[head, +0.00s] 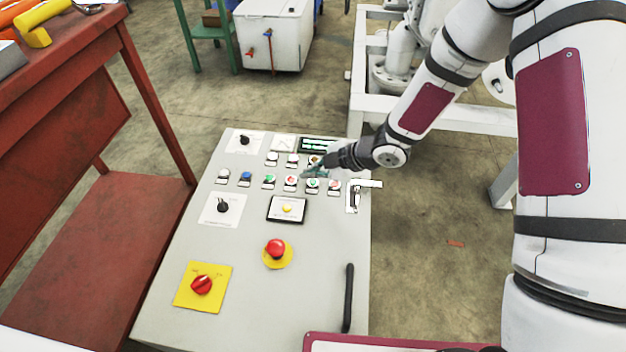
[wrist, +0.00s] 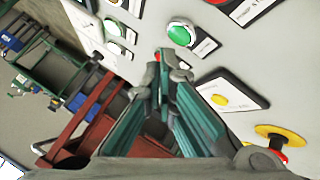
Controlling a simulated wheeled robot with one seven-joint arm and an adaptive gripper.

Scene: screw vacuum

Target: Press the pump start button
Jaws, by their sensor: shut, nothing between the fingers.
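The grey control panel (head: 240,265) carries rows of small buttons; their labels are too small to read, so I cannot tell which is pump start. In the lower row are a green button (head: 268,179), a red one (head: 291,180) and another green one (head: 313,183). My gripper (head: 311,172) is shut and empty, its fingers over the panel between the two button rows. In the wrist view, my teal fingertips (wrist: 165,60) partly cover a red button (wrist: 155,56), just below a large green button (wrist: 181,34). I cannot tell whether they touch anything.
Below the rows are a yellow lamp (head: 287,208), a red mushroom button (head: 277,248) and a red rotary switch (head: 202,285). A handle (head: 355,195) sticks up at the panel's right edge. A red bench (head: 110,230) stands close on the left.

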